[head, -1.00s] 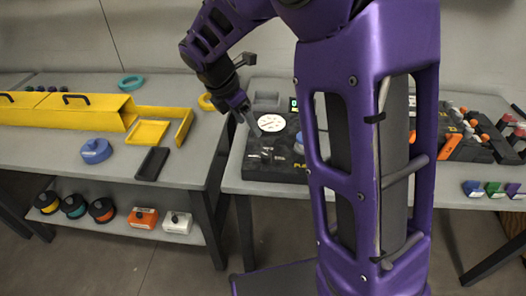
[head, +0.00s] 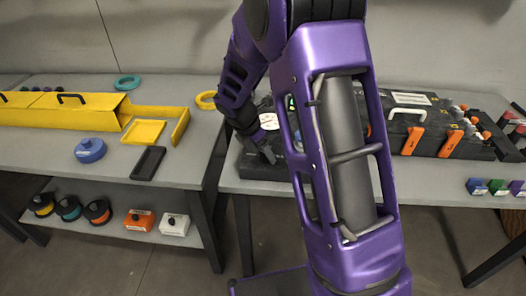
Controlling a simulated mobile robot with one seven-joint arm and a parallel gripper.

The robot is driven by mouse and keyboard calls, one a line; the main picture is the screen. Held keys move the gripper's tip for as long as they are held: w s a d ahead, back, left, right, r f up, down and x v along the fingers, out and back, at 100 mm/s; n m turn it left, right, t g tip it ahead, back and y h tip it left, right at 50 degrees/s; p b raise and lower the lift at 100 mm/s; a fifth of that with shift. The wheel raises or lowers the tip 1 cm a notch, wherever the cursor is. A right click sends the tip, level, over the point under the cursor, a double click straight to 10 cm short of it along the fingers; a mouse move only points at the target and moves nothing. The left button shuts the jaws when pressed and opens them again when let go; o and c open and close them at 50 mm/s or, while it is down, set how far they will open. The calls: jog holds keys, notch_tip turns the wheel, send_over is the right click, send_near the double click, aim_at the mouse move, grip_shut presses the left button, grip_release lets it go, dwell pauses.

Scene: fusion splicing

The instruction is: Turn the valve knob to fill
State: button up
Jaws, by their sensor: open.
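My gripper (head: 267,155) is open, pointing down over the left front of the unit, in front of the gauge. It is small and dark here, and I cannot tell whether it touches anything.
A black case with orange latches (head: 408,125) stands right of my arm. Blue, green and purple small boxes (head: 497,187) lie at the right table's front. The left table holds a yellow tray (head: 144,132), a blue round container (head: 90,150) and a black tray (head: 148,162). A gap separates the tables.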

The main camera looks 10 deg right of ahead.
grip_shut()
dwell(0.3)
jog(key=shift+r+m, duration=0.1)
jog(key=shift+m, duration=0.2)
jog(key=m+g+p, duration=0.1)
jog(key=m, duration=0.1)
jog(key=m+g+p, duration=0.1)
jog(key=m+p, duration=0.1)
jog(key=shift+w+m+h, duration=0.2)
jog(key=shift+m+h, duration=0.1)
jog(key=m+g+p, duration=0.1)
jog(key=m, duration=0.2)
jog(key=m+g+p, duration=0.1)
jog(key=m, duration=0.2)
jog(key=shift+w+y, duration=0.15)
jog(key=shift+y, duration=0.25)
jog(key=m+g+y, duration=0.1)
jog(key=m, duration=0.2)
jog(key=m+g, duration=0.1)
jog(key=m, duration=0.2)
jog(key=shift+w+d+m+y+p, duration=0.1)
jog(key=shift+d+m+y+p, duration=0.05)
jog(key=shift+m+y+p, duration=0.25)
jog(key=m+y, duration=0.1)
jog(key=m, duration=0.2)
jog(key=m+y, duration=0.1)
jog(key=m, duration=0.1)
jog(key=shift+d+m, duration=0.15)
jog(key=shift+m, duration=0.25)
jog(key=shift+g, duration=0.3)
